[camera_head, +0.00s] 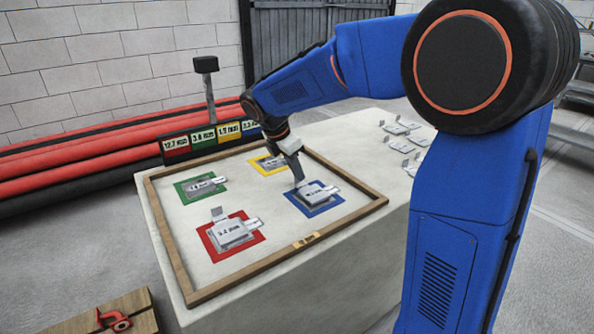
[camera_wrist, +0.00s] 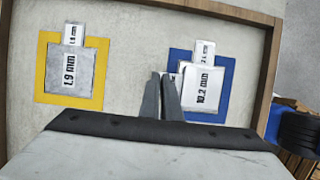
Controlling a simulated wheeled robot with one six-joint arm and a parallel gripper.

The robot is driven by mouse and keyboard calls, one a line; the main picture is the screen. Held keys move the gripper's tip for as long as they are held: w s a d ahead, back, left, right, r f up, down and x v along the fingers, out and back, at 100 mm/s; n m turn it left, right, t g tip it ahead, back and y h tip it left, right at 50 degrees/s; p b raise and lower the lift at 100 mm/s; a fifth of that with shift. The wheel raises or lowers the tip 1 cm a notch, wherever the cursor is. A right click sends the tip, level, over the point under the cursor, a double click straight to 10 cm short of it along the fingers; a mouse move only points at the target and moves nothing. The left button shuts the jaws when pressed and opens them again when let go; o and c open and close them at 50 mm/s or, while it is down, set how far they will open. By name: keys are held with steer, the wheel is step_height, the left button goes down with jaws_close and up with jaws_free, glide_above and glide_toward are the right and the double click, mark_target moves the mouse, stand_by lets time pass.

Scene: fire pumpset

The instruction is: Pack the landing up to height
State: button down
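A wooden-framed tray (camera_head: 165,225) holds four coloured squares. The blue square (camera_head: 335,207) bears a grey plate labelled 10.2 mm (camera_wrist: 204,91) with a smaller labelled tab beyond it. The yellow square (camera_wrist: 47,66) bears a 1.9 mm plate (camera_wrist: 72,82). The green square (camera_head: 182,197) bears a grey plate (camera_head: 204,186). The red square (camera_head: 213,250) bears a plate (camera_head: 232,233) with an upright tab.
A label rack (camera_head: 210,137) with coloured cards stands at the tray's back edge, with a dark-headed post (camera_head: 207,80) behind it. Several loose plates (camera_head: 402,128) lie on the table right of the tray. Red pipes (camera_head: 70,175) run along the wall.

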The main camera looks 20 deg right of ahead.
steer(key=shift+f, duration=0.15)
steer(key=c, duration=1.9)
jaws_free()
steer(key=v, duration=1.7)
steer(key=shift+s+r, duration=0.1)
steer(key=shift+r, duration=0.1)
steer(key=s+d+f+m+t+y, duration=0.1)
steer(key=s+d+f+m, duration=0.1)
steer(key=s+d+m, duration=0.45)
steer(key=s+d+f+m+y, duration=0.2)
steer(key=s+d+f+m, duration=0.15)
steer(key=s, duration=0.65)
steer(key=s+d+f+m+t, duration=0.1)
steer(key=s+f+m, duration=0.2)
steer(key=s+m, duration=0.1)
steer(key=s+d+f+m+y, duration=0.1)
steer(key=s+f+m, duration=0.2)
steer(key=s, duration=0.3)
steer(key=s+d+f+m+t, duration=0.1)
steer(key=s+f+m, duration=0.3)
steer(key=s+f, duration=0.1)
steer(key=shift+d+f+m+t, duration=0.1)
steer(key=shift+f+m+t, duration=0.1)
steer(key=shift+m+t, duration=0.1)
